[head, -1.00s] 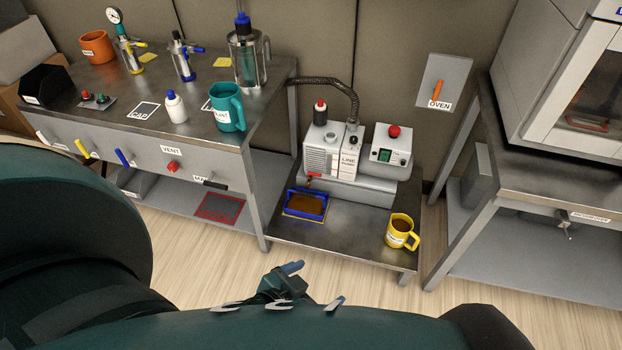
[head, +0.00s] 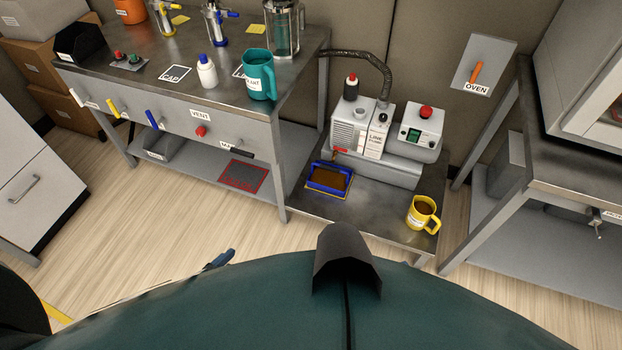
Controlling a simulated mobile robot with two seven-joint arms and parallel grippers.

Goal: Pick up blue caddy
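The blue caddy (head: 326,191) sits on the low metal table, inside a yellow outline below the grey machine. It has blue walls and a brown inside. A small blue tip (head: 222,257) shows past the edge of my teal arm at the lower left; it looks like a fingertip of my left gripper. The rest of that gripper is hidden, so its opening cannot be seen. It is well short of the caddy and apart from it. My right gripper is not in view.
A grey machine (head: 362,135) with a hose stands right behind the caddy. A yellow mug (head: 422,213) stands to its right near the table edge. The taller bench (head: 292,75) with a teal mug (head: 259,80) rises to the left. Floor in front is clear.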

